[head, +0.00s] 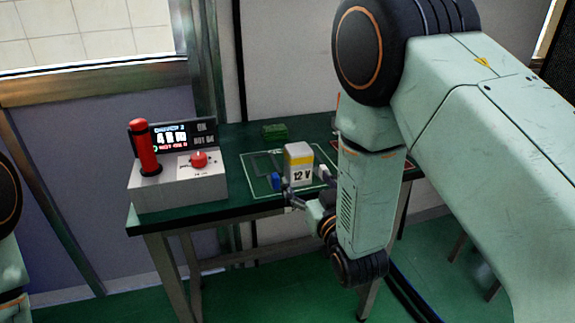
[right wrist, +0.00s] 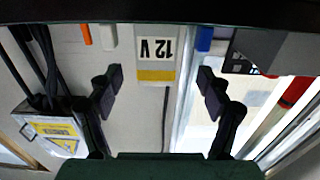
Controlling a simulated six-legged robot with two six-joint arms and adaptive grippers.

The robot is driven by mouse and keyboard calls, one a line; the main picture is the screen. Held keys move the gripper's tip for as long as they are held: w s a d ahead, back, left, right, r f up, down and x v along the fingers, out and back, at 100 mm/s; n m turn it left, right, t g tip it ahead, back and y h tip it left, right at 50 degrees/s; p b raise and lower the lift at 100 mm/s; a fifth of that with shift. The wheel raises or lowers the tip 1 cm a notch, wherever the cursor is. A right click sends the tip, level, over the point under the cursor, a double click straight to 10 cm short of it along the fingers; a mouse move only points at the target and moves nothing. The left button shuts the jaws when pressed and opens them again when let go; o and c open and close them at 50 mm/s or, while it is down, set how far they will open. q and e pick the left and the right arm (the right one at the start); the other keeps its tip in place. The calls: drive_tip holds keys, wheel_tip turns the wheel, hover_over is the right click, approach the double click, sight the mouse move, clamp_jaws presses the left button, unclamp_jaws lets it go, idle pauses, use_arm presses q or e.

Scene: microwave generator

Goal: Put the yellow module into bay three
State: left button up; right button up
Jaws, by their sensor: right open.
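The yellow module (head: 299,166), a pale block with a yellow band and a "12 V" label, stands upright on the green table (head: 180,213). In the right wrist view the module (right wrist: 156,62) appears upside down, ahead of and between my fingers. My right gripper (head: 306,192) is open and empty at the module's near side; it also shows in the right wrist view (right wrist: 160,80), with a gap on both sides of the module. My right arm hides part of the table. I cannot tell which marked place is bay three. My left gripper is out of view.
A grey control box (head: 180,182) with a red lever (head: 146,148), red button (head: 199,159) and display stands on the left. A blue piece (head: 276,181) and a white piece (head: 324,172) flank the module.

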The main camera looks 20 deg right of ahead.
sight(302, 167)
drive_tip(key=shift+w+d+r, duration=0.1)
drive_tip(key=shift+w+d, duration=0.05)
drive_tip(key=shift+d, duration=0.1)
drive_tip(key=w+b, duration=0.2)
drive_tip(key=w, duration=0.5)
drive_tip(key=shift+r, duration=0.15)
drive_tip(key=shift+w+a, duration=0.1)
drive_tip(key=shift+w, duration=0.25)
drive_tip(key=shift+s+r, duration=0.1)
drive_tip(key=shift+c, duration=0.9)
drive_tip(key=c, duration=1.4)
